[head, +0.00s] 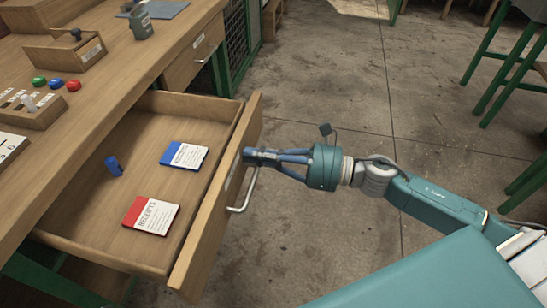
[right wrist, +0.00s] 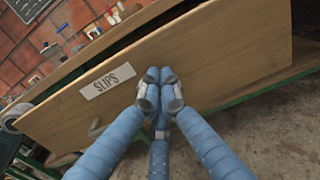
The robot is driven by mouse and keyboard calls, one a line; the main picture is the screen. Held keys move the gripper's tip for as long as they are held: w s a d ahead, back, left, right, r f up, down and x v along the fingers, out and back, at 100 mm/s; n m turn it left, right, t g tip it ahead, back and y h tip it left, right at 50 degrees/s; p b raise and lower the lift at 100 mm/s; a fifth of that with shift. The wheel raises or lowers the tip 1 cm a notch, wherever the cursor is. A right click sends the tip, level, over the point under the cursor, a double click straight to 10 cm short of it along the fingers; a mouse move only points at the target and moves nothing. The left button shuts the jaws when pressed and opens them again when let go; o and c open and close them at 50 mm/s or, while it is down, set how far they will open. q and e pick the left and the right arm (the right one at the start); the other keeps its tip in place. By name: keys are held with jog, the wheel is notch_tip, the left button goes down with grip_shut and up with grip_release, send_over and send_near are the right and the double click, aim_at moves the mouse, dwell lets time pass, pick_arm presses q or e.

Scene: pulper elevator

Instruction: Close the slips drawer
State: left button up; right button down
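The slips drawer (head: 222,200) is pulled out from the wooden desk. It holds a blue receipts pad (head: 184,155), a red receipts pad (head: 150,215) and a small blue cylinder (head: 113,166). Its metal handle (head: 246,192) is on the outer face. In the right wrist view the drawer front (right wrist: 230,55) fills the middle, with its SLIPS label (right wrist: 108,81) left of the fingertips. My right gripper (head: 250,156) is shut, its fingertips together (right wrist: 160,78), at the drawer's outer face above the handle. Contact is hard to confirm. My left gripper is out of view.
A second drawer (head: 193,58) beyond is closed. The desk top (head: 110,50) bears a wooden box (head: 65,52), a tray with stamps (head: 35,108), and red, green and blue buttons. Green-legged stools (head: 505,65) stand at right. The concrete floor (head: 330,80) beside the drawer is clear.

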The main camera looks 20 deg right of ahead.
jog(key=p+x, duration=0.1)
jog(key=x, duration=1.3)
jog(key=shift+w+a+r, duration=0.1)
jog(key=shift+w+a, duration=0.05)
jog(key=shift+a, duration=0.15)
jog(key=x, duration=0.4)
jog(key=shift+w+a, duration=0.15)
send_over(147, 150)
jog(key=shift+f+b, duration=0.25)
jog(key=shift+b, duration=0.2)
jog(key=shift+a, duration=0.1)
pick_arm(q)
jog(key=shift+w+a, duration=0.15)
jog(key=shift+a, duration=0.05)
pick_arm(e)
jog(key=shift+r, duration=0.15)
jog(key=shift+w+r, duration=0.1)
